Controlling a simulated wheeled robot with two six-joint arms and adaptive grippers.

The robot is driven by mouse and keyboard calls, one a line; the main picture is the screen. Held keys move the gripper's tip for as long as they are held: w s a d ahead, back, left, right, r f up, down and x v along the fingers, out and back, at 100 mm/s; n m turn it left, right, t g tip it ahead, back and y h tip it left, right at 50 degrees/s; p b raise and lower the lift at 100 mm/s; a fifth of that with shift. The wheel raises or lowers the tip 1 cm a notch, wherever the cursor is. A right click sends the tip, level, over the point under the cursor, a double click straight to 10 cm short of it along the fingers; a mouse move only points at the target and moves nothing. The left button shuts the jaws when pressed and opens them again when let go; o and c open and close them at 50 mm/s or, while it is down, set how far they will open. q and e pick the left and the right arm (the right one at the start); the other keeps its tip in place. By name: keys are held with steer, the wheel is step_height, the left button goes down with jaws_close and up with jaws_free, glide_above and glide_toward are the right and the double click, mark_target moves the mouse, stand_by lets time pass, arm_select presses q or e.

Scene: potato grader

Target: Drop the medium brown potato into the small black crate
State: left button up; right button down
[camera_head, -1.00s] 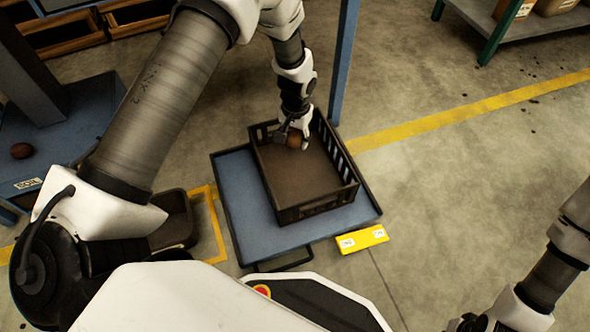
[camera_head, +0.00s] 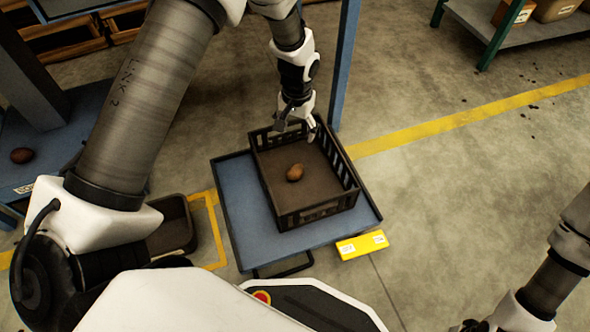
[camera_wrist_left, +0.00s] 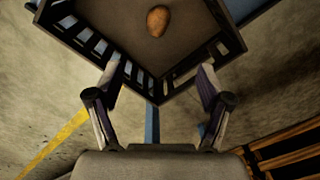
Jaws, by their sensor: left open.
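The brown potato (camera_head: 295,172) lies on the floor of the small black crate (camera_head: 308,214), a little toward its far side. In the left wrist view the potato (camera_wrist_left: 158,20) lies inside the crate (camera_wrist_left: 226,46), apart from the fingers. My left gripper (camera_head: 296,130) is open and empty above the crate's far edge. In the left wrist view its two fingers (camera_wrist_left: 158,80) are spread wide with nothing between them. My right gripper (camera_head: 480,326) is at the bottom right edge, mostly cut off; its jaws cannot be judged.
The crate stands on a blue platform (camera_head: 236,205) beside a blue post (camera_head: 345,65). A yellow label plate (camera_head: 362,245) is at its front right. A dark bin (camera_head: 174,226) stands left. Another dark potato (camera_head: 22,155) lies on a blue surface at far left.

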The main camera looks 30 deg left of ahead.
arm_select(q)
step_height(320, 180, up, 6)
steer(key=shift+d+f, duration=0.1)
stand_by(0.4)
